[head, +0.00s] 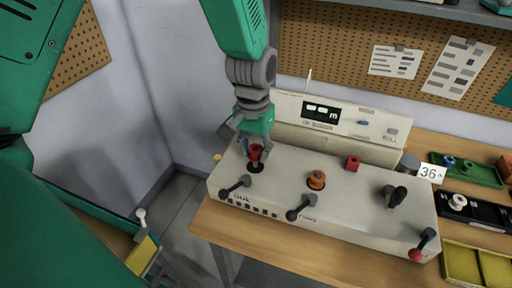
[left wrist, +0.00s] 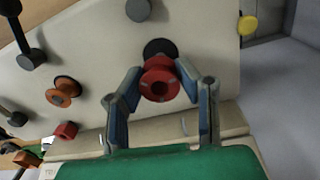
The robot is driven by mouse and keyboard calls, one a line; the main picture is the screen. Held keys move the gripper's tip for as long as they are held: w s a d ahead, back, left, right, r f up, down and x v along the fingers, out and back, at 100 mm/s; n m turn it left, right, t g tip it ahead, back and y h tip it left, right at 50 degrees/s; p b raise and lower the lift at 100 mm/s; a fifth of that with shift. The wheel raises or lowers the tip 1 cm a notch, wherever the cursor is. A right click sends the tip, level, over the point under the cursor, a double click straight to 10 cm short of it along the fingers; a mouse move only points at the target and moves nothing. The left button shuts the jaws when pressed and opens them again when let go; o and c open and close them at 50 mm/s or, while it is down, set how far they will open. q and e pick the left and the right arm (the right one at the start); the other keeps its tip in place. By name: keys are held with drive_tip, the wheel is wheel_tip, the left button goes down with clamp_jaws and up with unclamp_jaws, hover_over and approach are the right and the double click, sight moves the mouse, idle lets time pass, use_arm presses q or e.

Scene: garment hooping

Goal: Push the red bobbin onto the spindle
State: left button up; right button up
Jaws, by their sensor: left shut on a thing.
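The red bobbin (head: 255,151) is between the fingers of my left gripper (head: 252,148), over the left end of the white machine panel (head: 285,182). The left wrist view shows the bobbin (left wrist: 160,82) end-on, with blue-grey fingertips closed on both sides of it (left wrist: 158,84). A black round base (head: 255,168) lies just under the bobbin in the head view; it also shows behind the bobbin in the left wrist view (left wrist: 160,48). The spindle itself is hidden, and I cannot tell how far the bobbin is on it. My right gripper is not in view.
An orange bobbin (head: 316,179) sits mid-panel, and a red block (head: 352,162) is behind it. Black levers (head: 300,208) stand along the panel's front. A display console (head: 335,118) rises behind. Green (head: 470,170) and yellow (head: 478,262) trays lie at the right.

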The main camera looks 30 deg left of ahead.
sight(255, 167)
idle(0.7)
use_arm(q)
drive_tip(key=shift+p, duration=0.5)
drive_tip(key=shift+p, duration=0.5)
idle(0.7)
drive_tip(key=shift+p, duration=0.3)
drive_tip(key=shift+s+f+b, duration=0.15)
drive_tip(key=shift+f+b, duration=0.4)
drive_tip(key=shift+f, duration=1.2)
idle(0.3)
drive_tip(key=o, duration=0.9)
drive_tip(key=shift+o, duration=0.2)
drive_tip(key=shift+r, duration=0.1)
